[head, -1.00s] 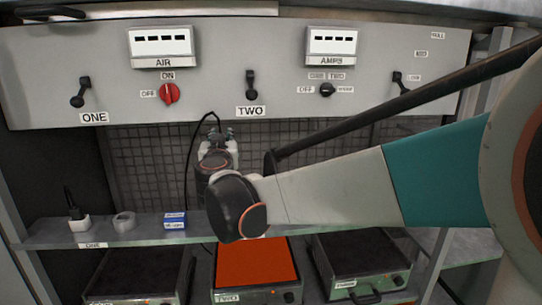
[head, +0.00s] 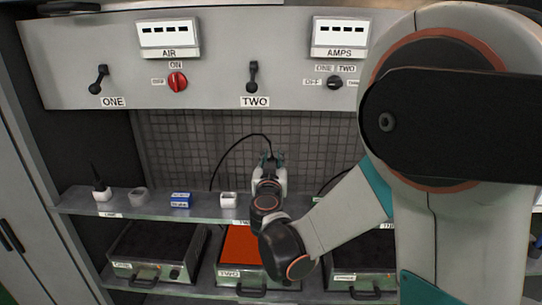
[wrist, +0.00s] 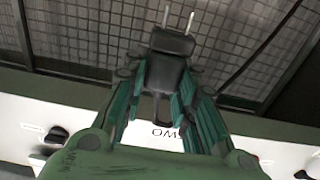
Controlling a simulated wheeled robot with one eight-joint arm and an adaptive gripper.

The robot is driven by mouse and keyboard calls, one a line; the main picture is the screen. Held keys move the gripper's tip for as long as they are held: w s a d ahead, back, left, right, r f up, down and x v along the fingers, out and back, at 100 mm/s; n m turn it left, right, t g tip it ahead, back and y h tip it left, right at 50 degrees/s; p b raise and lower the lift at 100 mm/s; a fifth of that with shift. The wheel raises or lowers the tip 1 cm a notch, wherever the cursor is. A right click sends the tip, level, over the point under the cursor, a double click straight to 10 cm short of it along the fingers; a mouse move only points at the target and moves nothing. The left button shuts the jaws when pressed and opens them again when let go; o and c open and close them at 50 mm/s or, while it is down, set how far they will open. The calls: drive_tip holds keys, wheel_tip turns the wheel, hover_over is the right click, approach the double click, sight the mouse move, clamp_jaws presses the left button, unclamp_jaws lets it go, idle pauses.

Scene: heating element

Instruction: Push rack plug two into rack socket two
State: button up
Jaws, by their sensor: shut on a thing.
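My gripper (head: 269,158) is in front of the mesh, above the shelf, below the panel's TWO label. In the wrist view its green fingers (wrist: 160,85) are shut on a dark plug, rack plug two (wrist: 173,43), whose two pale prongs point away from the palm. A black cable (head: 232,150) arcs from near the gripper down to the left. A small white socket block (head: 228,200), apparently rack socket two, stands on the shelf, left of and below my gripper. The plug is apart from it. The plug is barely visible in the head view.
The shelf (head: 75,207) also holds a white socket with a black plug (head: 101,190), a grey ring-like block (head: 138,196) and a blue box (head: 181,199). Hot plates, one with an orange top (head: 242,245), stand below. The switch panel (head: 215,75) overhangs above.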

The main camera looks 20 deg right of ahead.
idle(0.3)
drive_tip(key=shift+f+b, duration=2.85)
drive_tip(key=shift+f, duration=0.05)
drive_tip(key=shift+f+b, duration=2.1)
drive_tip(key=shift+b, duration=0.35)
drive_tip(key=o, duration=1.1)
drive_tip(key=shift+o, duration=0.2)
drive_tip(key=v, duration=0.7)
drive_tip(key=shift+s, duration=0.25)
